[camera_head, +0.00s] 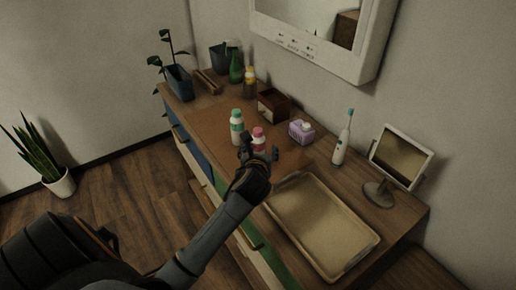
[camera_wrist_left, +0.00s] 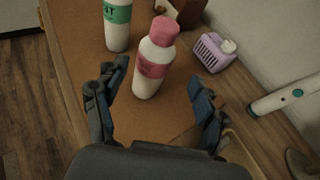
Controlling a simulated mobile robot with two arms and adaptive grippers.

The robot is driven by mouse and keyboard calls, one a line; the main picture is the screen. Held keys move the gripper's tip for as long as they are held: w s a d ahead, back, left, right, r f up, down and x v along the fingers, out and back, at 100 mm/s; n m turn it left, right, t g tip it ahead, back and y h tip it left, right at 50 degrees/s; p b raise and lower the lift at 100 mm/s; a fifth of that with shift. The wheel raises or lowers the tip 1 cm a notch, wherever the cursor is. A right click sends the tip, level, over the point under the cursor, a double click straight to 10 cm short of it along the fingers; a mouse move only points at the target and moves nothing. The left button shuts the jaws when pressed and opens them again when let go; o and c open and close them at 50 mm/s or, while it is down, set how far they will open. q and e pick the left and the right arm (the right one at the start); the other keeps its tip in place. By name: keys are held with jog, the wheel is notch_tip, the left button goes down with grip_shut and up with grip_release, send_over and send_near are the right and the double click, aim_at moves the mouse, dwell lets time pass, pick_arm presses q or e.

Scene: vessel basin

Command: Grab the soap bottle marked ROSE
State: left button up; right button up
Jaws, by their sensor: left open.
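A white bottle with a pink cap and a pink-red label (camera_head: 258,134) stands upright on the brown mat on the cabinet. It also shows in the left wrist view (camera_wrist_left: 153,66); its label lettering is too faint to read. My left gripper (camera_head: 260,150) is open and empty, close in front of this bottle. In the left wrist view, the fingers (camera_wrist_left: 154,84) lie on either side of the bottle's lower part, apart from it. A white bottle with a green cap and label (camera_head: 237,127) stands just left of it; its label ends in "ST" in the left wrist view (camera_wrist_left: 117,16). My right gripper is not in view.
A lilac basket (camera_head: 301,132) stands right of the bottles, with a toothbrush (camera_head: 341,142) farther right. A wooden box (camera_head: 273,104) stands behind. A green spray bottle (camera_head: 235,69) stands farther back.

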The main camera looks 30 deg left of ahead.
aim_at(257, 145)
pick_arm(q)
jog(key=x, duration=0.5)
jog(key=shift+w+a+p, duration=0.2)
jog(key=shift+a+p, duration=0.15)
jog(key=shift+a, duration=0.15)
jog(key=c, duration=1.3)
jog(key=shift+c, duration=0.6)
jog(key=shift+r, duration=0.15)
